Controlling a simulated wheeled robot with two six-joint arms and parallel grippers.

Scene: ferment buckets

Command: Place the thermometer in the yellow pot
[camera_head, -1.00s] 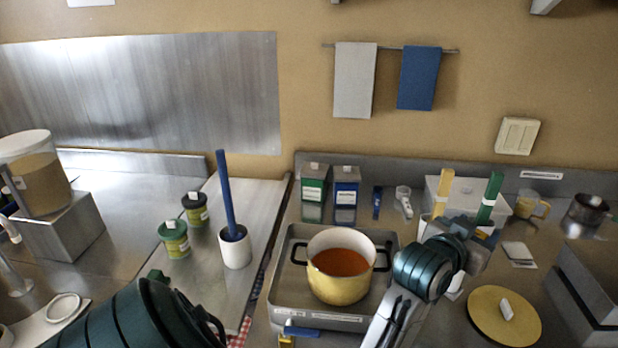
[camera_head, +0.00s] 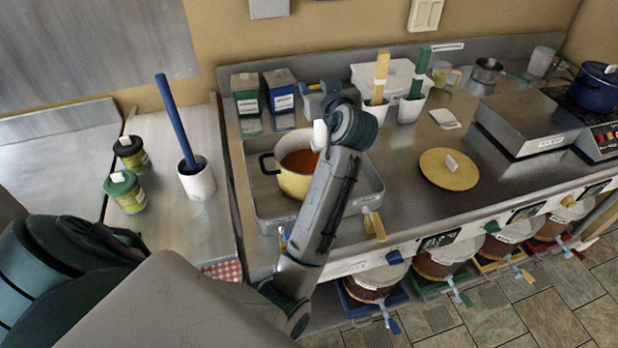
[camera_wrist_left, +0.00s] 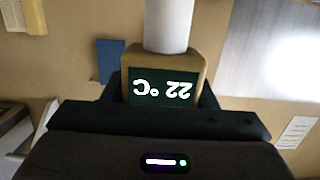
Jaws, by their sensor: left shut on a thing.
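My left gripper (camera_head: 322,94) is behind and above the yellow pot (camera_head: 291,184) in the head view. In the left wrist view it is shut on the thermometer (camera_wrist_left: 163,90), which has a tan head, a dark display reading 22 °C and a pale stem. The thermometer cannot be made out clearly in the head view. The pot stands in a steel tray and holds orange-red contents. My left forearm hides its right side. My right gripper is not in view.
Green (camera_head: 246,93) and blue (camera_head: 280,90) cartons stand behind the pot. White holders with a yellow utensil (camera_head: 380,75) and a green utensil (camera_head: 420,70) stand to the right. A yellow lid (camera_head: 448,169) lies on the counter.

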